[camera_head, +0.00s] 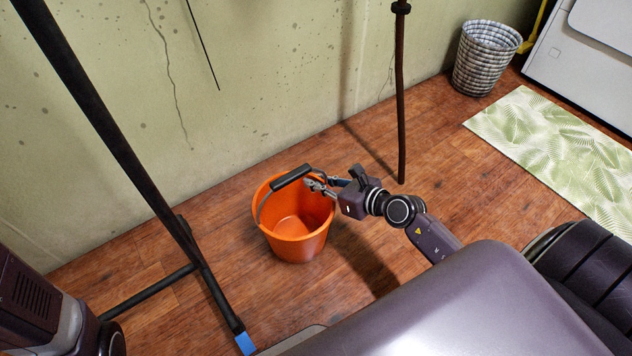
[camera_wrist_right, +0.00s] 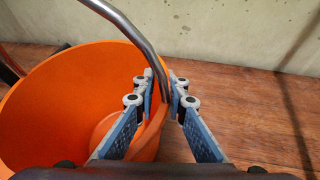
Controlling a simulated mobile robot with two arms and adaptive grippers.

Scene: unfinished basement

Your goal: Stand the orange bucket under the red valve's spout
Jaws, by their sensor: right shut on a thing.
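The orange bucket (camera_head: 298,246) is upright and empty, in front of the wall. Its handle has a black grip (camera_head: 292,178), raised over the rim. My right gripper (camera_head: 314,184) is shut on the bucket's right rim, beside the handle's metal end. In the right wrist view the fingers (camera_wrist_right: 165,92) lie on both sides of the orange wall (camera_wrist_right: 60,105) and the metal handle (camera_wrist_right: 128,28). I cannot tell whether the bucket touches the floor. A rusty vertical pipe (camera_head: 400,100) stands right of the bucket. No red valve or spout shows. My left gripper is out of view.
A black metal frame (camera_head: 130,150) stands left of the bucket, its foot (camera_head: 150,291) along the floor. A woven basket (camera_head: 486,58), a leaf-patterned mat (camera_head: 560,150) and a white appliance (camera_head: 585,60) are at the right. The wood floor between bucket and mat is clear apart from the pipe.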

